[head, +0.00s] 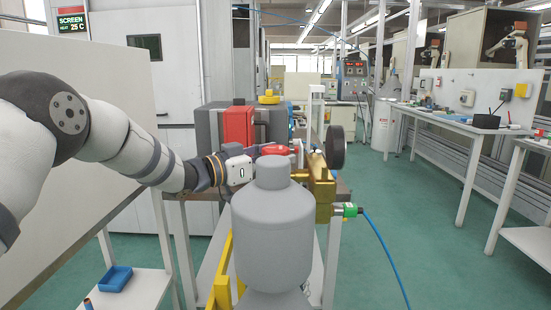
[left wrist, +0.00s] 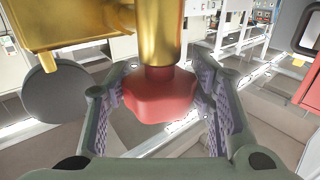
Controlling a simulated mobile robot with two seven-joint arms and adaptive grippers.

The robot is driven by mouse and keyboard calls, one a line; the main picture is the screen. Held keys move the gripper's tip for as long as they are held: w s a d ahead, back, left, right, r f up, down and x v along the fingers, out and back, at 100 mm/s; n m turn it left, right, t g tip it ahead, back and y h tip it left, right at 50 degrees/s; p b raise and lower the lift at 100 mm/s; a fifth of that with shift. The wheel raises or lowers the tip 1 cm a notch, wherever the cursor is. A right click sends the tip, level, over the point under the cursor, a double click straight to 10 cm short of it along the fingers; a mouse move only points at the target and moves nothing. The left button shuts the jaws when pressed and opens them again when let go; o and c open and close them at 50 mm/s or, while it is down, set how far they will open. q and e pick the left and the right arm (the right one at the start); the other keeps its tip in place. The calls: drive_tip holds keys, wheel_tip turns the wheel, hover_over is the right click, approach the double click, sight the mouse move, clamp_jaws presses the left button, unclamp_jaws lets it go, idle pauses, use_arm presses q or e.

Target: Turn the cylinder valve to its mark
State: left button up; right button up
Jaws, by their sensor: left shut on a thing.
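The red valve knob (left wrist: 162,95) sits on the end of a brass valve body (left wrist: 155,35) in the left wrist view. The brass valve also shows in the head view (head: 322,185), beside the grey cylinder (head: 272,230). My left gripper (head: 280,151) reaches in from the left just past the cylinder's top and is shut on the red knob. Its purple-padded fingers lie on both sides of the knob. The cylinder's top partly covers the gripper in the head view. I cannot make out a mark on the knob. My right gripper is out of view.
A black round disc (head: 336,147) stands by the valve. A green fitting (head: 349,210) carries a blue hose (head: 388,258) down to the right. A red box (head: 238,126) and a yellow part (head: 268,98) are behind the gripper. The green floor to the right is clear.

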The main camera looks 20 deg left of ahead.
use_arm(q)
drive_tip(key=o, duration=1.2)
drive_tip(key=shift+c, duration=0.2)
drive_tip(key=v, duration=1.2)
